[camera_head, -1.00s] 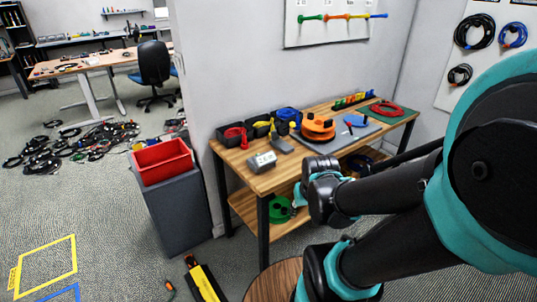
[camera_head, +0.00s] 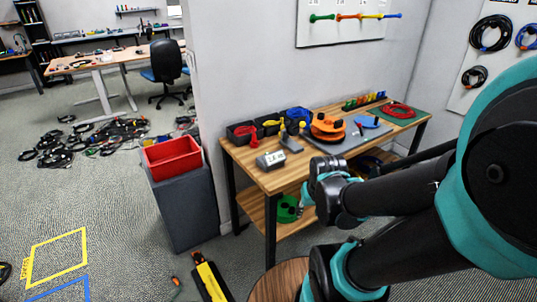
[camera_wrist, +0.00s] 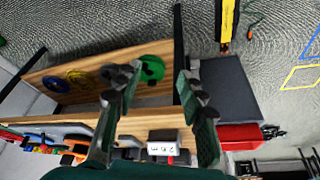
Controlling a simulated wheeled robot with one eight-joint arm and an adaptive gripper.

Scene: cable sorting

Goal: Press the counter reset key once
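The counter (camera_head: 270,159) is a small grey box with a white display, near the front left edge of the wooden bench (camera_head: 268,181). In the wrist view, the counter (camera_wrist: 163,137) shows upside down near the bottom, between my fingers in the picture. A small red spot (camera_wrist: 170,159) shows by its display and may be the reset key; it is too small to be sure. My gripper (camera_wrist: 160,88) is open and empty, with its two fingers spread. In the head view, my gripper is beside the bench's front edge, to the right of the counter, partly hidden by my wrist.
Black bins (camera_head: 241,133) with cables stand behind the counter. An orange reel (camera_head: 327,127) rests on a grey board to its right. A green reel (camera_head: 287,209) sits on the lower shelf. A red bin (camera_head: 172,157) on a grey cabinet stands left of the bench.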

